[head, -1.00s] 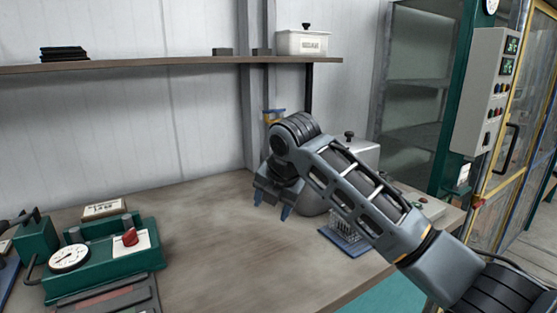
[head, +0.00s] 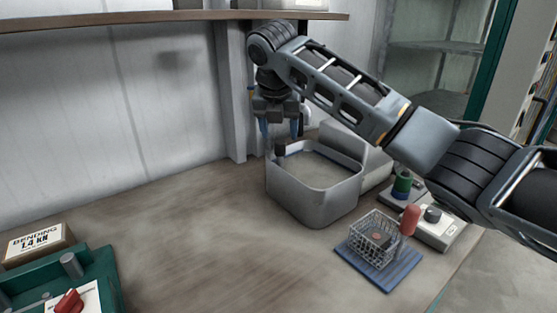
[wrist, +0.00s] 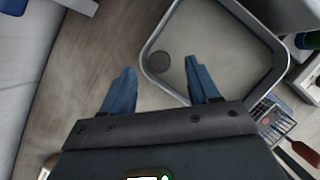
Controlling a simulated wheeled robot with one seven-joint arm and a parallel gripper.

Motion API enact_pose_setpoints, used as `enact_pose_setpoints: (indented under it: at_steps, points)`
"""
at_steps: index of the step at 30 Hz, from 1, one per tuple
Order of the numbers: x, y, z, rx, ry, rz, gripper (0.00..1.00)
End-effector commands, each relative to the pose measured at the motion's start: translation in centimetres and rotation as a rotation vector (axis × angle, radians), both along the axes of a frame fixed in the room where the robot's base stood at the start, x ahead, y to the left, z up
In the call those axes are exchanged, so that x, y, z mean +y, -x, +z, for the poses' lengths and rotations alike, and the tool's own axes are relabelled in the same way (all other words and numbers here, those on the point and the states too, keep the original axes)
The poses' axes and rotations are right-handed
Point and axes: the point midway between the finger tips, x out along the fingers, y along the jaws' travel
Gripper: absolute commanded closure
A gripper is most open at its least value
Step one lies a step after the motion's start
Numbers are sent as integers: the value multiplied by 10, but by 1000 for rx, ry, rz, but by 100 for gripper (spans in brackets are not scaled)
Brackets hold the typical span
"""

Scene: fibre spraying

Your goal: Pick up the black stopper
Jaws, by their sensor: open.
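A small dark, round-topped piece, which looks like the black stopper (head: 280,147), shows at the back left corner of an open grey basin (head: 318,192). The height gap between fingertips and disc is hard to judge.
A wire basket (head: 372,232) stands on a blue mat (head: 398,270), beside a red-handled item (head: 410,220) and a white box with a dark knob (head: 433,214). A shelf (head: 190,16) runs along the wall. The bench's middle left is clear.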

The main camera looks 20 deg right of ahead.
Motion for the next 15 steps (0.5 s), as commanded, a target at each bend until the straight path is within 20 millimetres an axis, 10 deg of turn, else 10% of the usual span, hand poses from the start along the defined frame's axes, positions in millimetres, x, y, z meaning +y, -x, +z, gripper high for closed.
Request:
enact_pose_setpoints:
  at_steps: [15]
  points:
    - [-8,-17,-49,-1,-2,1,39]
